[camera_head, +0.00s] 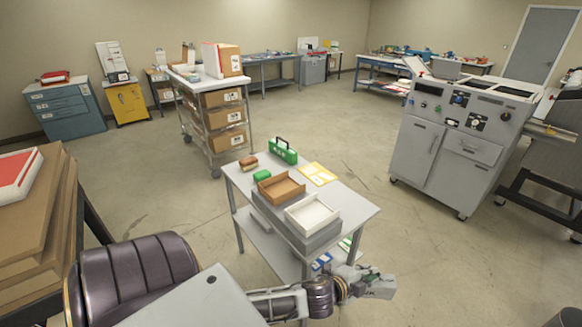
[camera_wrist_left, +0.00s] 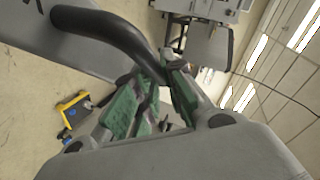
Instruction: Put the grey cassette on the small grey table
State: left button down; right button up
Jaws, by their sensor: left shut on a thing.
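My left gripper (camera_head: 367,278) is in front of the near right part of the small grey table (camera_head: 355,211) in the head view. In the left wrist view, the green-padded fingers of the left gripper (camera_wrist_left: 163,88) close at the end of a black curved handle. A flat grey body beside this handle appears to be the grey cassette (camera_wrist_left: 108,56); its far part is cut off by the frame. Its height relative to the tabletop is hard to tell. My right gripper is out of view.
A brown tray (camera_head: 281,187), a white tray (camera_head: 312,215), a green case (camera_head: 283,151) and a yellow sheet (camera_head: 319,174) occupy much of the tabletop. Bare strips show along its right and left edges. A grey machine (camera_head: 452,140) stands to the right, with clear floor between.

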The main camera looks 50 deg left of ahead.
pick_arm(q)
jog(key=shift+w+d+r+m+g+h, duration=0.1)
jog(key=shift+w+d+r+m+h, duration=0.1)
jog(key=shift+w+r+m+h, duration=0.45)
jog(key=shift+w+d+r+m+g+h, duration=0.1)
jog(key=shift+w+d+r+m+h, duration=0.2)
jog(key=shift+r, duration=0.55)
jog(key=shift+w+d+r+m+g+h, duration=0.15)
jog(key=shift+w+r+m+h, duration=0.2)
jog(key=shift+w+r+h, duration=0.3)
jog(key=w+a+r+m+g+h, duration=0.2)
jog(key=a+r, duration=0.3)
jog(key=r, duration=0.3)
jog(key=shift+w+a+r+m+h, duration=0.4)
jog(key=shift+m+h, duration=0.3)
jog(key=shift+m, duration=0.1)
jog(key=shift+a+r, duration=0.35)
jog(key=shift+a, duration=0.05)
